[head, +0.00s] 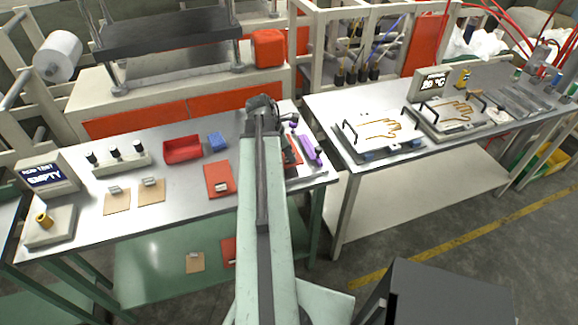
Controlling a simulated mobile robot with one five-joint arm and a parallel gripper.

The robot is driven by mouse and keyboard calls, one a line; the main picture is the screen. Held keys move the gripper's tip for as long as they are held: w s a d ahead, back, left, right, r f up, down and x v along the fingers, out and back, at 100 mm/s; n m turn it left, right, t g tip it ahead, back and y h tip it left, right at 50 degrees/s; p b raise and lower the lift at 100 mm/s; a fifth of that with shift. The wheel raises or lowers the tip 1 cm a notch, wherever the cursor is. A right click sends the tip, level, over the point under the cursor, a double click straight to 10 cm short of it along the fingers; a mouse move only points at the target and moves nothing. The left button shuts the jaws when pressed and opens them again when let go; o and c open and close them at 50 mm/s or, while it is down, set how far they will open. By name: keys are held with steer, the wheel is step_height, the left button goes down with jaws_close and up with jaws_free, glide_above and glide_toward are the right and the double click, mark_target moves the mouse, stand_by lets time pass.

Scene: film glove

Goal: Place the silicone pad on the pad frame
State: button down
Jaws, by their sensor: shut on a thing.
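My gripper (265,104) is at the far end of my arm, over the right part of the left table. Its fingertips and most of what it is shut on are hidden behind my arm. A red pad-like piece (292,150) with a dark edge shows just right of the arm; it looks like the silicone pad, but I cannot tell whether it touches the table. A red pad (219,178) with a small grey tab lies flat left of the arm. I cannot clearly make out the pad frame; it may be hidden behind my arm.
A purple tool (311,150) lies near the table's right end. A gap separates the right table (480,135), which holds plates with hand outlines.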

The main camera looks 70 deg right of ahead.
steer(key=shift+f+b, duration=1.65)
steer(key=shift+f, duration=0.3)
steer(key=c, duration=1.5)
jaws_free()
steer(key=shift+r, duration=0.15)
steer(key=shift+c, duration=0.2)
steer(key=shift+r+p, duration=0.25)
steer(key=shift+p, duration=0.2)
steer(key=p+v, duration=1)
steer(key=v, duration=0.1)
steer(key=shift+r+p, duration=0.4)
steer(key=shift+w+a, duration=0.15)
